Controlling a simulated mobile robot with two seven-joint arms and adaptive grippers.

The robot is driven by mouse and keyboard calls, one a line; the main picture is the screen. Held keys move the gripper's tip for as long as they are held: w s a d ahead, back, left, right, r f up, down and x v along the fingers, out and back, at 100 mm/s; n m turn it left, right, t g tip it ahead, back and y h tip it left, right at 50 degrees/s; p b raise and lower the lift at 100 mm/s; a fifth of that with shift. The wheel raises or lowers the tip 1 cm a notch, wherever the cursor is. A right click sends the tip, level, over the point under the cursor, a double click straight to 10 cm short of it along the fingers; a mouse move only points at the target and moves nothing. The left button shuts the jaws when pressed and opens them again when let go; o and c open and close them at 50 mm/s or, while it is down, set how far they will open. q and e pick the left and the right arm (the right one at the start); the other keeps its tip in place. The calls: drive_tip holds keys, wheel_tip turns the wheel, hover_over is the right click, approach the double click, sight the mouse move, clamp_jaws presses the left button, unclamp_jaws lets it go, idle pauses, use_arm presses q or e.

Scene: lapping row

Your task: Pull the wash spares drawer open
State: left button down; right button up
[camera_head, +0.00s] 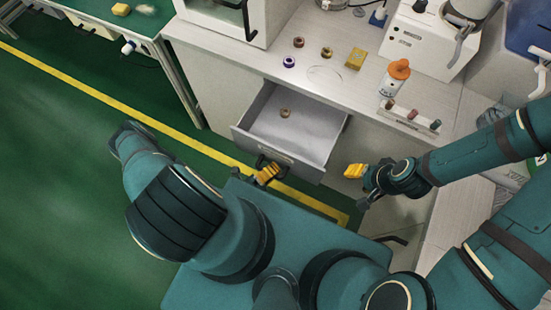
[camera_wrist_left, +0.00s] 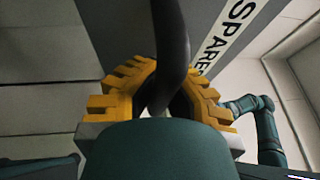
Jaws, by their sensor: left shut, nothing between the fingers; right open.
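The wash spares drawer (camera_head: 312,128) is pulled out of the bench, and its inside shows with one small brown ring (camera_head: 285,113) in it. My left gripper (camera_head: 267,174) is at the middle of the drawer front, at its dark handle. In the left wrist view the handle (camera_wrist_left: 172,45) runs down to the yellow fingertips (camera_wrist_left: 158,100), beside a label (camera_wrist_left: 232,32) on which "SPARE" can be read. These fingers are shut with nothing gripped between them. Whether they touch the handle I cannot tell. My right gripper (camera_head: 359,186) is open and empty, right of the drawer.
The bench top (camera_head: 330,45) above the drawer bears several small rings, a yellow block (camera_head: 356,58), an orange-capped bottle (camera_head: 394,78), a rack (camera_head: 410,119) and a white machine (camera_head: 424,40). A green table (camera_head: 85,12) stands at upper left. The floor at left is clear.

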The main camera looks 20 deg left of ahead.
use_arm(q)
drive_tip(key=c, duration=0.9)
unclamp_jaws()
drive_tip(key=shift+c, duration=0.2)
drive_tip(key=v, duration=1.2)
drive_tip(key=shift+s, duration=0.1)
